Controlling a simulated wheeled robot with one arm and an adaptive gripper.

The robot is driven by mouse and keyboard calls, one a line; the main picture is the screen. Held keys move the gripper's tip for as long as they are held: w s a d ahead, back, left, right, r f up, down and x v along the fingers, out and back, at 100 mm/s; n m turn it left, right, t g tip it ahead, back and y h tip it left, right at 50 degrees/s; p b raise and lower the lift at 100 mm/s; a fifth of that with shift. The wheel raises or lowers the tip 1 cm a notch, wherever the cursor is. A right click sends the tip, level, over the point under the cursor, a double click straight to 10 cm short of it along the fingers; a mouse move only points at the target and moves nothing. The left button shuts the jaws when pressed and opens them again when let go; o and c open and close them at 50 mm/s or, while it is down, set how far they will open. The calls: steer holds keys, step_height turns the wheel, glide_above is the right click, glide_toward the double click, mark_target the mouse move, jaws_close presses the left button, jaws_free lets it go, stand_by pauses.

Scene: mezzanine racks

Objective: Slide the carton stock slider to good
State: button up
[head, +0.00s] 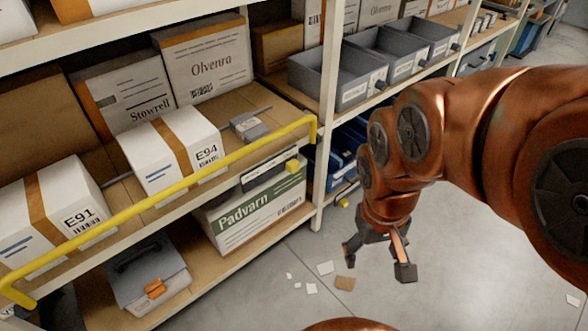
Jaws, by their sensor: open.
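A dark strip with white label plates (268,174) is on the lower front of the shelf, above the Padvarn carton. A yellow block (292,166) sits at its right end and looks like the slider knob. The label wording is too small to read, so I cannot tell which setting it marks. My gripper (378,262) hangs open and empty over the floor, to the right of the strip and lower in the picture, apart from it.
A yellow rail (190,181) runs along the shelf front, above the strip. White cartons E94 (165,165) and E91 (30,220) stand behind it. The Padvarn carton (250,215) is below. A rack upright (326,120) stands between the strip and my arm. Paper scraps (325,268) lie on open floor.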

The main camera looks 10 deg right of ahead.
steer(key=w+d+f+t+b, duration=0.35)
steer(key=w+f+b, duration=0.35)
steer(key=w, duration=0.6)
steer(key=w+d+f+n+t+h+b, duration=0.1)
steer(key=w+d+f+t+b, duration=0.3)
steer(key=w+b, duration=0.6)
steer(key=w+d+f+t+b, duration=0.3)
steer(key=w+f+t+b, duration=0.3)
steer(key=w, duration=0.9)
steer(key=n+t+y+b, duration=0.3)
steer(key=n+y+b, duration=0.2)
steer(key=y+b, duration=0.75)
glide_toward(297, 169)
steer(key=w+a+r+h+b, duration=0.1)
steer(key=w+a+h+b, duration=0.2)
steer(key=shift+r+y, duration=0.25)
steer(key=shift+y, duration=0.2)
steer(key=shift+b+x, duration=0.9)
steer(key=shift+x, duration=2.75)
steer(key=shift+f, duration=0.1)
jaws_close()
